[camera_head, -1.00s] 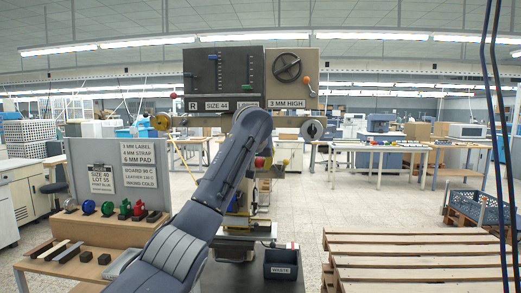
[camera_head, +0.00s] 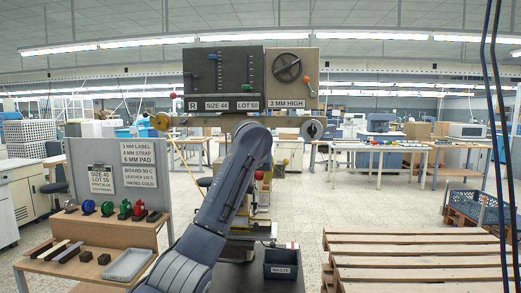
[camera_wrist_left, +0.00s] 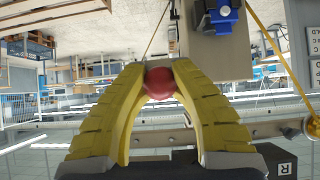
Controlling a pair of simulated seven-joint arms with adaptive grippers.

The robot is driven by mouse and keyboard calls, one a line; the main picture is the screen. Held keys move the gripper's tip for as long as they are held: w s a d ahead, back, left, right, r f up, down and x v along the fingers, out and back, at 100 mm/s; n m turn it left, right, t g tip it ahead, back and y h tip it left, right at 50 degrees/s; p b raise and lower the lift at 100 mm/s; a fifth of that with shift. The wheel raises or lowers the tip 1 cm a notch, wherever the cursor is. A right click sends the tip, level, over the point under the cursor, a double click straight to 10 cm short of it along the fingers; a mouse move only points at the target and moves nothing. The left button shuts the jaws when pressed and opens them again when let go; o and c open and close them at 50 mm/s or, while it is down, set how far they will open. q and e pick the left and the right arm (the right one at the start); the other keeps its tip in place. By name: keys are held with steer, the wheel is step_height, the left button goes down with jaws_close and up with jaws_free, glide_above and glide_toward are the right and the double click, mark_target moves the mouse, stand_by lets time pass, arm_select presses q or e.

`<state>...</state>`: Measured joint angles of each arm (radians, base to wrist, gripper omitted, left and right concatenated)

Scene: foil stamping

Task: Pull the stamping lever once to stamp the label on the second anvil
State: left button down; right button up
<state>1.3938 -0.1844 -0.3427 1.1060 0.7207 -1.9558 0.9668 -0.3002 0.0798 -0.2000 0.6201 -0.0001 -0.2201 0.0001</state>
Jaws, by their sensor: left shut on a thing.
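The lever's red ball knob (camera_wrist_left: 160,83) is between the yellow fingers of my left gripper (camera_wrist_left: 158,76) in the left wrist view. The fingers are closed around it. In the head view my left arm covers most of the press, and the gripper is mostly hidden; only small yellow and red bits show beside the arm. The anvils and label cannot be made out behind the arm. My right gripper is not in view.
A dark waste bin (camera_head: 281,266) stands right of the press base. A wooden pallet (camera_head: 415,240) lies at right. A side bench at left holds a grey tray (camera_head: 127,264), coloured knobs and several bars. Dark cables (camera_head: 491,100) hang at far right.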

arm_select(q)
steer(key=shift+s+d+f, duration=0.1)
steer(key=shift+f, duration=0.2)
steer(key=shift+s+f, duration=0.2)
steer(key=shift+f, duration=1.5)
steer(key=shift+w+f, duration=0.1)
steer(key=shift+f, duration=1.75)
steer(key=shift+w+f, duration=0.15)
steer(key=shift+f, duration=0.7)
steer(key=shift+w+f, duration=0.1)
steer(key=shift+f, duration=0.85)
